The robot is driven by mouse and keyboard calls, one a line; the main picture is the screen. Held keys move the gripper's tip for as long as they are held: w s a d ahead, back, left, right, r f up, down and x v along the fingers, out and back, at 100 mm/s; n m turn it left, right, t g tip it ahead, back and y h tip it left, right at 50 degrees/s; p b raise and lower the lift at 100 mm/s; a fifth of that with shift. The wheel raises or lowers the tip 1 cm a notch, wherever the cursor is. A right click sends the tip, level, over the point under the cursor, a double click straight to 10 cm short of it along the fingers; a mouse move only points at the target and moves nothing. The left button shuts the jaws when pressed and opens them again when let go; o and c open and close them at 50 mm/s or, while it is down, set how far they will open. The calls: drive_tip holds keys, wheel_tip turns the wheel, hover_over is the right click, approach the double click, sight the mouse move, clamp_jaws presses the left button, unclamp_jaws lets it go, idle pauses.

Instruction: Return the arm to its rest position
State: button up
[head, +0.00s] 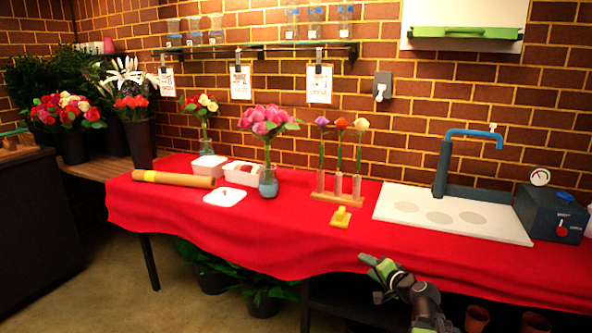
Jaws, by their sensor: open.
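My gripper (371,266) shows at the lower middle right of the head view, at the end of my dark arm. It is in front of the red-covered table's (330,245) near edge, with its green fingers pointing up and left. The jaws are open, and I see nothing held in them. The gripper looks small and the gap between its fingers is hard to make out. My arm comes up from the bottom edge of the picture.
A yellow block (341,217) lies near the table's front edge, close to the gripper. Behind it stands a wooden rack (338,199) with three flowers in tubes. A white board (450,216) with a blue-handled tap is to the right. Pots (477,318) stand below.

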drive_tip(key=s+a+f+n+g, duration=0.4)
drive_tip(key=a+f, duration=0.2)
drive_tip(key=a, duration=0.3)
drive_tip(key=s+a+f+n+g, duration=0.4)
drive_tip(key=a+f, duration=0.1)
drive_tip(key=a, duration=0.5)
drive_tip(key=s+d+f+n+g+h, duration=0.1)
drive_tip(key=s+d+f+g+h, duration=0.4)
drive_tip(key=s+d, duration=0.5)
wheel_tip(320, 180, up, 30)
drive_tip(key=a+p, duration=0.1)
drive_tip(key=p, duration=2.9)
drive_tip(key=shift+s+g+y, duration=0.3)
drive_tip(key=shift+s+y, duration=0.1)
drive_tip(key=shift+s, duration=0.05)
